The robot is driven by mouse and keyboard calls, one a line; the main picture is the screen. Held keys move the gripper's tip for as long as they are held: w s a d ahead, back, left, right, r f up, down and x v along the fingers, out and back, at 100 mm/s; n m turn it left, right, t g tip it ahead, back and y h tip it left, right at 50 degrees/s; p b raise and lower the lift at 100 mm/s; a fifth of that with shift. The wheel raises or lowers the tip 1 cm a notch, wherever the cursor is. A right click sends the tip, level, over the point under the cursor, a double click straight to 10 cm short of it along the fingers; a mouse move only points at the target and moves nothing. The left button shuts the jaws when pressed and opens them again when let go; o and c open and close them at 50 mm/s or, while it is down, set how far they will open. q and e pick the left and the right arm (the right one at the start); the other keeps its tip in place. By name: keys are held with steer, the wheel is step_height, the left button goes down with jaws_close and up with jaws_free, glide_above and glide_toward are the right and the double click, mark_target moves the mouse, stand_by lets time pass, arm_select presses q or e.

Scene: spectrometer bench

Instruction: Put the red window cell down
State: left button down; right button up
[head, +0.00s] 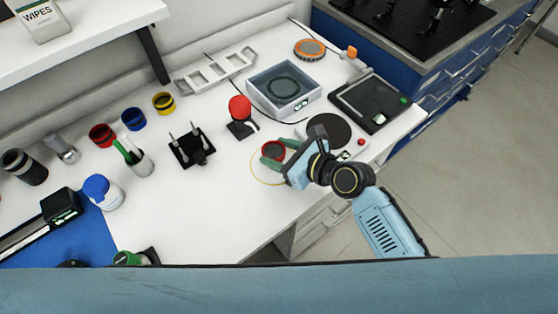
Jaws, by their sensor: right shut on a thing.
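The red window cell (273,150) shows as a short red ring with a dark middle. It is at my right gripper (272,154), near the front edge of the white bench (215,210). My right gripper is shut on the cell, with greenish fingers on either side of it. A thin yellow loop (254,176) shows on the bench around and below the cell. I cannot tell whether the cell touches the bench. My left gripper is not in view.
A black post fixture (190,150) and a red-topped stand (240,108) are left of the gripper. A dark round plate (329,127) and a grey open box (284,87) lie behind it. Red, blue and yellow rings (133,119) stand farther left. The front middle is clear.

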mark_target(282, 160)
steer(key=shift+f+b, duration=0.6)
steer(key=shift+f, duration=1.15)
steer(key=shift+f, duration=0.2)
steer(key=o, duration=1)
steer(key=shift+r, duration=0.15)
steer(key=shift+s+d+r, duration=0.15)
steer(key=shift+s+d, duration=0.05)
steer(key=shift+d, duration=0.1)
steer(key=p+v, duration=0.1)
steer(key=v, duration=1)
steer(key=shift+s+d+r, duration=0.1)
steer(key=shift+r, duration=0.05)
